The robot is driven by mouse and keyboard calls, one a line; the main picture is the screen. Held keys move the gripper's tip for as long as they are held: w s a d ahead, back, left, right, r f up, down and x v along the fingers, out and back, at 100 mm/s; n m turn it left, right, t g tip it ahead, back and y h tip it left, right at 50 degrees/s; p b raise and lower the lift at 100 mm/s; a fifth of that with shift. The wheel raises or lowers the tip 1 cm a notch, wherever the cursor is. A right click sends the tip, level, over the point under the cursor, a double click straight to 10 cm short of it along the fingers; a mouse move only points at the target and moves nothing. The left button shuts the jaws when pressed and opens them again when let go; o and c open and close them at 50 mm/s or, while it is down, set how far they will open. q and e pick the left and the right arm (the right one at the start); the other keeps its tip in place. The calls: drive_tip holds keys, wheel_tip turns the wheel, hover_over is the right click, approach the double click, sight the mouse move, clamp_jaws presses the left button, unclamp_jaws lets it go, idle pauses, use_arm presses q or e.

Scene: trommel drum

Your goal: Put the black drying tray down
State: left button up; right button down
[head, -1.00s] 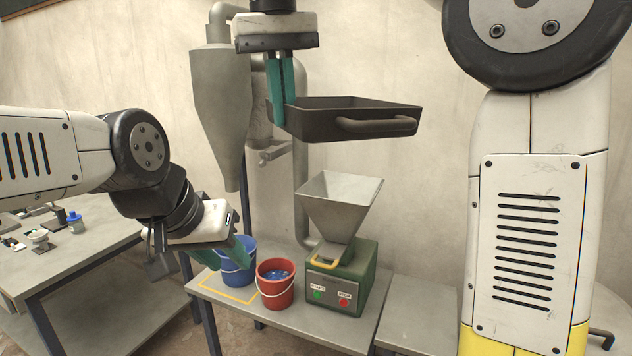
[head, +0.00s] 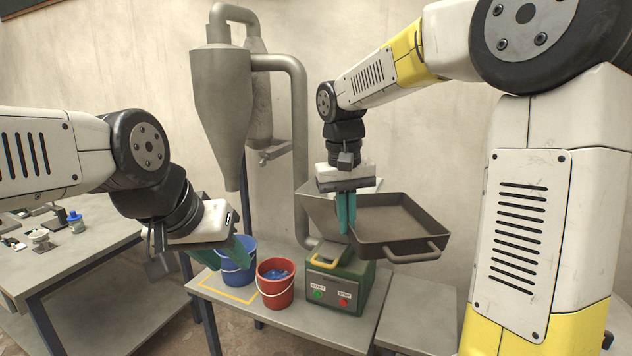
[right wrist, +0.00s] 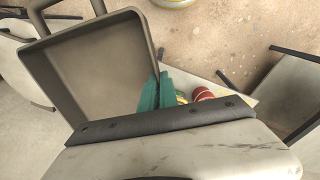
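The black drying tray (head: 398,219) is shallow and rectangular, with a bar handle on its near side. It is held in the air, roughly level, in front of the hopper and above the right of the bench. My right gripper (head: 347,226) points down and is shut on the tray's left wall. In the right wrist view the tray (right wrist: 95,75) looks empty, and the teal fingers (right wrist: 158,90) pinch its wall. My left gripper (head: 232,258) is low at the left, by the blue bucket; its teal fingers are apart and nothing shows between them.
A green machine (head: 340,287) with a grey hopper (head: 318,209) stands on the bench (head: 325,331). A red bucket (head: 275,284) and a blue bucket (head: 238,262) stand left of it. A lower grey table top (head: 420,318) right of the bench is clear.

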drive_tip(key=w+d+f+m, duration=0.1)
drive_tip(key=w+d+f, duration=0.35)
drive_tip(key=f, duration=0.55)
drive_tip(key=w+d+f+m, duration=0.1)
drive_tip(key=w+d+f, duration=0.35)
drive_tip(key=f, duration=0.55)
drive_tip(key=s+f, duration=0.5)
drive_tip(key=shift+s+f, duration=0.25)
drive_tip(key=shift+s, duration=0.15)
drive_tip(key=shift+w+f, duration=0.1)
